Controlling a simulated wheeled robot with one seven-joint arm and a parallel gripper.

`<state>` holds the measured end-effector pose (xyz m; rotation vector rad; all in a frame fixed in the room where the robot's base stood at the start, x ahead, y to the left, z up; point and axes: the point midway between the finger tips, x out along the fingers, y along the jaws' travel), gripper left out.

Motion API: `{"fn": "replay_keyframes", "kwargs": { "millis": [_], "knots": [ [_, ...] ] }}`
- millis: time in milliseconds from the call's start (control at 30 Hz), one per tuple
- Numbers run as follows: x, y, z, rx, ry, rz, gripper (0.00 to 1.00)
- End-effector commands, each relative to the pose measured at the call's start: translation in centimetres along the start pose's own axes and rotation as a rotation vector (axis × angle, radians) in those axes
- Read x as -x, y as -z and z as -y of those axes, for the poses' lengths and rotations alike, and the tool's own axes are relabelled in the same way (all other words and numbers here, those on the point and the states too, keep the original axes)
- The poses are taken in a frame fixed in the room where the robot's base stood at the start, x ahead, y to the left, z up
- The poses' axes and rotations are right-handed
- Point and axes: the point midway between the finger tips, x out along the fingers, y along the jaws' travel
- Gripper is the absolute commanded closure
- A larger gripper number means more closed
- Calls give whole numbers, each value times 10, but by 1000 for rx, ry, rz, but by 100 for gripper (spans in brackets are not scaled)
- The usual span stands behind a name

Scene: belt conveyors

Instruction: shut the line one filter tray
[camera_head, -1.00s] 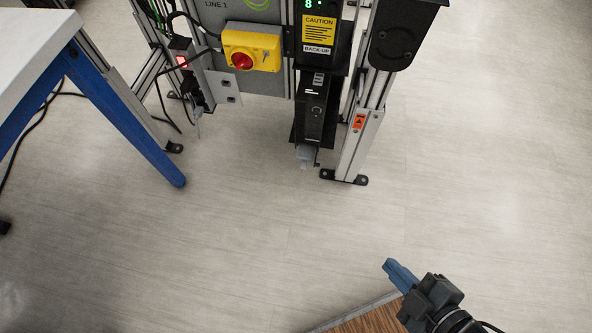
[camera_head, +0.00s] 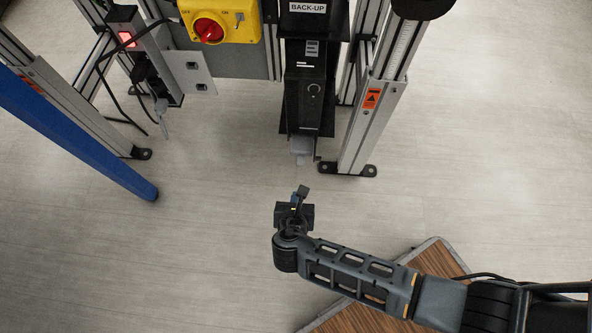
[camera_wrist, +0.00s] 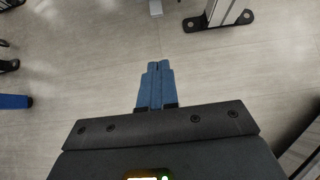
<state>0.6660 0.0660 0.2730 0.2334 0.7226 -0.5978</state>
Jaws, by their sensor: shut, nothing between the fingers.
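I cannot make out a filter tray for certain in either view. The line one stand fills the top of the head view, with a grey cabinet panel (camera_head: 230,62) and a black back-up unit (camera_head: 310,85) in a black holder. A light grey piece (camera_head: 301,146) sticks out at the unit's lower end. My gripper (camera_head: 302,190) is below this piece in the picture, apart from it. In the wrist view its blue fingers (camera_wrist: 158,68) are together, with nothing between them and bare floor beyond.
A yellow switch box with a red knob (camera_head: 209,30) is at the top. A power strip (camera_head: 140,50) with cables hangs left. A metal post (camera_head: 367,125) with a black foot stands right of the unit. A blue table leg (camera_head: 80,140) is at left. The floor between is clear.

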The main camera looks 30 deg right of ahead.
Motion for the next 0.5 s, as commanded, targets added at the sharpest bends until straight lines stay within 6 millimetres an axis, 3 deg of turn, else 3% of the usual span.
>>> {"fn": "replay_keyframes", "kwargs": {
  "millis": [167,500],
  "knots": [
    [-21,2,0,1,3,1,100],
    [-88,4,0,-3,3,0,100]
  ]
}}
